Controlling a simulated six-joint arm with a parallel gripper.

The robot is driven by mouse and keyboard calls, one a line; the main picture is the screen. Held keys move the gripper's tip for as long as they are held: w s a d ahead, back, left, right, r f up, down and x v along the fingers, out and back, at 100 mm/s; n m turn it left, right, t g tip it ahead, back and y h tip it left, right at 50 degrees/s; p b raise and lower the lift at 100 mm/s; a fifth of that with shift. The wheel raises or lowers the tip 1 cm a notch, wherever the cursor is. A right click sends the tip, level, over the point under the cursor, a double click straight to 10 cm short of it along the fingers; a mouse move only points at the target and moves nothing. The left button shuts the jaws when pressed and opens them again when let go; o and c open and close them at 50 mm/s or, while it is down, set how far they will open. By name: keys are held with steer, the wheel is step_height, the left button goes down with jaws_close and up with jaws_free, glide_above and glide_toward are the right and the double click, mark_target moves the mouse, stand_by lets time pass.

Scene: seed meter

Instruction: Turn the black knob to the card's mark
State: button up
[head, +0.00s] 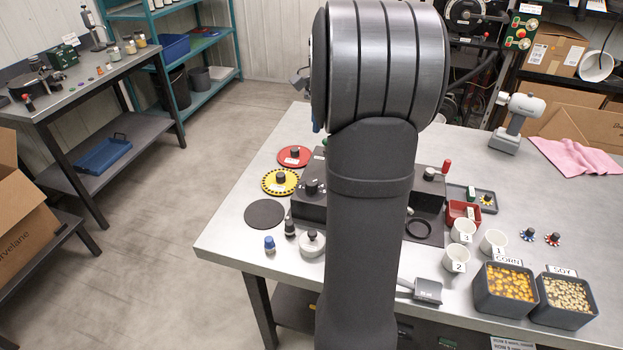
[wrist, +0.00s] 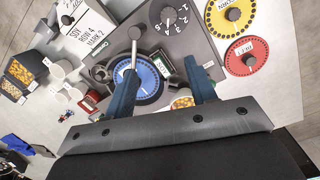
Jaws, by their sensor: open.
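The black knob (wrist: 168,15) sits on the dark seed meter (wrist: 200,40), beside a white number scale, near the top of the wrist view. I cannot tell which mark it points at. The white card (wrist: 88,30) reads SOY ROW 4 MARK 2, upper left in the wrist view. My gripper (wrist: 162,67) is open, with its two blue fingers apart over the meter. The blue disc (wrist: 148,82) and part of a grey crank arm show between the fingers. The knob lies beyond the fingertips, untouched. In the head view my arm hides much of the meter (head: 312,208).
A yellow disc (wrist: 230,18) and a red disc (wrist: 247,55) lie beside the meter. White cups (head: 462,230) and bins of corn (head: 508,284) and soy (head: 566,300) stand on the bench. A pink cloth (head: 578,156) lies at the far right.

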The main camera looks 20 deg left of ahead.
steer(key=s+a+r+m+t, duration=0.2)
steer(key=s+a+r+m, duration=0.1)
steer(key=s+r+m, duration=0.1)
step_height(320, 180, down, 18)
steer(key=shift+r, duration=0.15)
stand_by(0.3)
steer(key=c, duration=1)
